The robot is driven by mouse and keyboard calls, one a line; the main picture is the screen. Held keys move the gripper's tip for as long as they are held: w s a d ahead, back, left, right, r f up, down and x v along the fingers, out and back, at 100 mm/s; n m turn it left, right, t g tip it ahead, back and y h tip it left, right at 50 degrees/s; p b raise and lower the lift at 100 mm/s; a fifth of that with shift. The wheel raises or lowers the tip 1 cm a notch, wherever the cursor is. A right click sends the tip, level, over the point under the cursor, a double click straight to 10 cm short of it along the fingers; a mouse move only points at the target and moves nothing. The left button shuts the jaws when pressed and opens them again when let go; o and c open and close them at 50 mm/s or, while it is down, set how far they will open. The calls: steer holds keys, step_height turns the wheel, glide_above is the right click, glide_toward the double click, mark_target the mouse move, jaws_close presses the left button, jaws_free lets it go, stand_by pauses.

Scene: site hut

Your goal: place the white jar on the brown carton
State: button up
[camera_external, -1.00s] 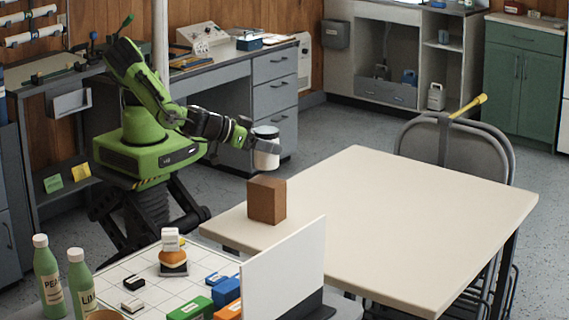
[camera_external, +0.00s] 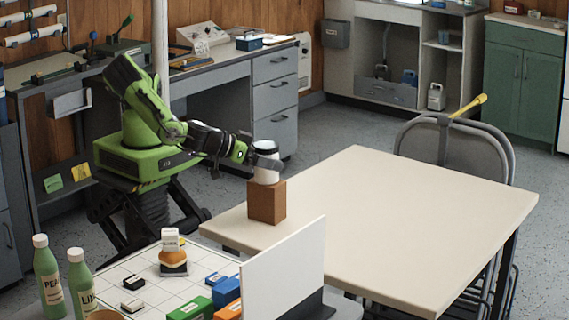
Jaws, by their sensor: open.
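The white jar (camera_external: 266,174) with a dark band near its top stands upright on top of the brown carton (camera_external: 266,203). The carton sits near the left corner of the cream table (camera_external: 400,220). My gripper (camera_external: 266,160) is at the upper part of the jar, reaching in from the left, with its jaws open. The fingers are small and dark here, so I cannot tell whether they touch the jar.
A whiteboard panel (camera_external: 284,270) stands in front of the table's near left side. Beside it, a gridded board (camera_external: 150,272) holds small blocks, with green bottles (camera_external: 48,275) at far left. A grey folding chair (camera_external: 455,150) stands behind the table. Most of the tabletop is clear.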

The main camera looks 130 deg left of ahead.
steer(key=shift+r, duration=0.25)
steer(key=p+v, duration=0.1)
steer(key=v, duration=1.1)
steer(key=s+a+r+m+g+h, duration=0.2)
steer(key=s+r+m+h, duration=0.8)
steer(key=s+r, duration=0.5)
steer(key=s+h, duration=0.1)
steer(key=s, duration=0.3)
steer(key=shift+s+a+r+m, duration=0.25)
steer(key=shift+a+r+m, duration=0.05)
steer(key=shift+a+m, duration=0.1)
steer(key=shift+r, duration=0.1)
